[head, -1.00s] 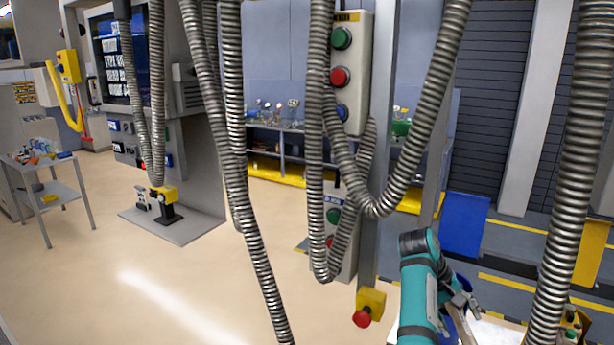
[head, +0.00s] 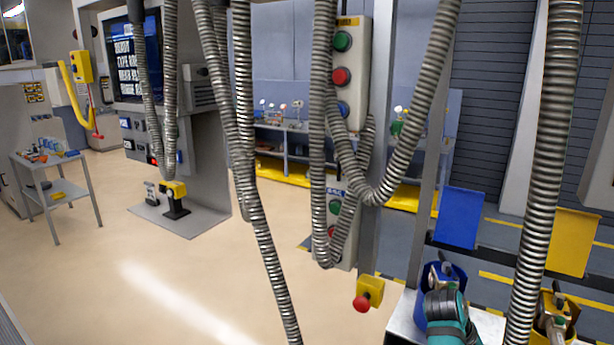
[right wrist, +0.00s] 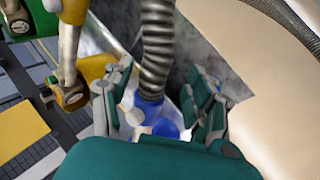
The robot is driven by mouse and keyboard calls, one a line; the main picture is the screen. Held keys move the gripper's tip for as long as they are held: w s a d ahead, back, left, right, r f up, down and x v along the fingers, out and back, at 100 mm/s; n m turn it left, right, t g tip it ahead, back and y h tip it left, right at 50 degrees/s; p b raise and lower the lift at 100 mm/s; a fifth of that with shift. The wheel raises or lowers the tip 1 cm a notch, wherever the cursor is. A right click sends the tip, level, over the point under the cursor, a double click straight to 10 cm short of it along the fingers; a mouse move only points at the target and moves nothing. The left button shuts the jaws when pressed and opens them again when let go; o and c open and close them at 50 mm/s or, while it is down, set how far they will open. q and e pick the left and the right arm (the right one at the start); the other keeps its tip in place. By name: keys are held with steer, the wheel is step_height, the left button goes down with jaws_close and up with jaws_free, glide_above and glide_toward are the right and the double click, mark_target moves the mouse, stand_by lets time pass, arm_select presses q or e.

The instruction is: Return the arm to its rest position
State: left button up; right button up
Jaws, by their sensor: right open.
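My right arm (head: 452,332), teal with dark joints, shows at the bottom right of the head view, low in front of a blue container. Its fingers are not clearly made out there. In the right wrist view my right gripper (right wrist: 160,80) is open, its two grey fingers spread wide. A ribbed metal hose (right wrist: 157,45) shows between the fingers, with blue rounded shapes below it. I cannot tell whether a finger touches the hose. Nothing is seen gripped. My left arm and gripper are not in view.
Ribbed hoses (head: 545,150) hang across the head view. A blue container (head: 422,312) and a yellow container (head: 545,325) stand at the bottom right. A post carries a button box (head: 350,105) and a red stop button (head: 362,304).

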steer(key=s+a+f+n+t+y, duration=0.3)
steer(key=s+f, duration=0.5)
steer(key=s, duration=0.6)
steer(key=s+a+r+n+y, duration=0.1)
steer(key=s+a+y, duration=0.2)
steer(key=s+a, duration=1)
step_height(320, 180, down, 32)
steer(key=s+g+b, duration=0.1)
steer(key=s+b, duration=0.2)
steer(key=b, duration=0.4)
arm_select(q)
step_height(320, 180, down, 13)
steer(key=b, duration=0.6)
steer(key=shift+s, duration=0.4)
arm_select(e)
steer(key=s+d+f, duration=0.1)
steer(key=s+f, duration=0.7)
steer(key=f, duration=0.3)
steer(key=s+d+f+g, duration=0.1)
steer(key=s+d+f, duration=0.1)
steer(key=s+f, duration=0.6)
step_height(320, 180, down, 4)
steer(key=shift+s+d+f, duration=0.2)
steer(key=shift+s+d, duration=0.05)
steer(key=shift+s, duration=0.15)
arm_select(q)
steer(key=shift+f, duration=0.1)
